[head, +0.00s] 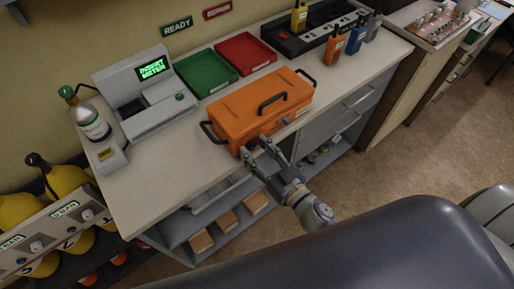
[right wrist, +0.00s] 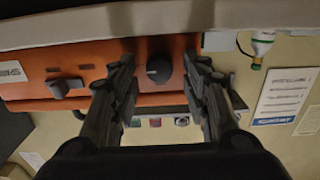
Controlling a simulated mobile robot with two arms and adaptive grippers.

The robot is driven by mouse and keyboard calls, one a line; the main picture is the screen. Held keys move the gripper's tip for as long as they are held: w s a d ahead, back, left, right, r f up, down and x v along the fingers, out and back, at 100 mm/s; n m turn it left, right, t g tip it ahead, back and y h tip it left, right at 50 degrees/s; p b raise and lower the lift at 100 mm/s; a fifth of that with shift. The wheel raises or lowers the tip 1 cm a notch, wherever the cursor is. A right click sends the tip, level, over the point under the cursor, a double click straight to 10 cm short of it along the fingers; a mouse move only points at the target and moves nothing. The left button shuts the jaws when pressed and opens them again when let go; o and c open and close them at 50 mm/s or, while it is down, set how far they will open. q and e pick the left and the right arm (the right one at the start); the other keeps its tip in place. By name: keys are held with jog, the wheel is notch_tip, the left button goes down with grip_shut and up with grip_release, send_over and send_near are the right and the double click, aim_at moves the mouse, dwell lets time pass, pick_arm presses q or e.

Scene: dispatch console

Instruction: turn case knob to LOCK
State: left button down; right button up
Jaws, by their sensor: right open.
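The orange case (head: 240,108) sits shut on the counter, with black handles on its lid and left end. In the right wrist view its front face (right wrist: 40,92) holds a round dark knob (right wrist: 158,71). My right gripper (head: 257,155) is at the case's front face, near its left end. In the right wrist view the open fingers (right wrist: 160,64) stand on either side of the knob, with gaps showing. Which way the knob points, and any LOCK mark, I cannot make out. My left gripper is not in view.
The counter (head: 160,190) has bare room left of the case. A grey meter console (head: 150,105), a green tray (head: 206,73) and a red tray (head: 245,53) stand behind it. Below are open shelves with boxes (head: 227,221). A dark latch (right wrist: 66,87) sits beside the knob.

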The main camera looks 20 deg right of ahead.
jog(key=shift+w, duration=0.2)
jog(key=shift+c, duration=0.6)
grip_shut()
